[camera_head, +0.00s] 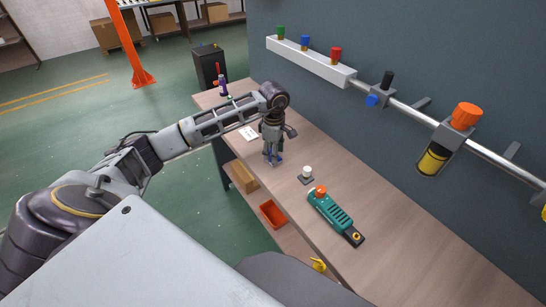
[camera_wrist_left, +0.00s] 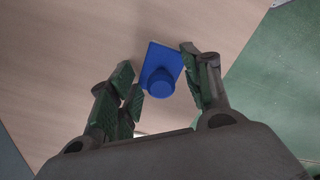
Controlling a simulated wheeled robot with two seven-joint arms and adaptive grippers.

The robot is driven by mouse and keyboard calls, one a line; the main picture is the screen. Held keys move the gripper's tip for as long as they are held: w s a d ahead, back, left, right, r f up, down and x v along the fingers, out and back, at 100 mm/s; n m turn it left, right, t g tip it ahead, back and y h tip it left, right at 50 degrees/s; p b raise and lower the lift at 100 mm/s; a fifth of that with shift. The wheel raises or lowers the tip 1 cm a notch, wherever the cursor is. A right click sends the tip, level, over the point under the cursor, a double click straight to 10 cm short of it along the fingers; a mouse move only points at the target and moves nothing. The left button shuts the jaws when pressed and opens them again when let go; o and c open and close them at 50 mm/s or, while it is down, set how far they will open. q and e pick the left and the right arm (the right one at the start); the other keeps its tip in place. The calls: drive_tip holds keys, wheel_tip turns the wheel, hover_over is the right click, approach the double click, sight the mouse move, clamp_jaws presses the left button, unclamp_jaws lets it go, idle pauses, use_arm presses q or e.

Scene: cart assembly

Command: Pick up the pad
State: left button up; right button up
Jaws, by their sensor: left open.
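The blue pad (camera_wrist_left: 162,71), a square plate with a round knob on it, lies on the wooden table top in the left wrist view. In the left wrist view my left gripper (camera_wrist_left: 159,77) is open, with one finger on each side of the pad. The fingers look apart from the pad; the exact height above it is hard to tell. My right gripper is in neither view.
A white knob on a dark plate (camera_head: 306,174) and a green tool (camera_head: 331,211) with an orange knob stand nearby on the table (camera_head: 405,232). A white card (camera_head: 248,133) lies left of the gripper. A wall rail (camera_head: 408,111) holds several coloured parts.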

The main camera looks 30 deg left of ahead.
use_arm(q)
drive_tip(key=shift+f, duration=0.1)
drive_tip(key=shift+c, duration=0.2)
clamp_jaws()
idle(0.4)
drive_tip(key=shift+r+b, duration=0.3)
drive_tip(key=shift+r, duration=4.7)
drive_tip(key=c, duration=0.7)
unclamp_jaws()
drive_tip(key=shift+c, duration=1.4)
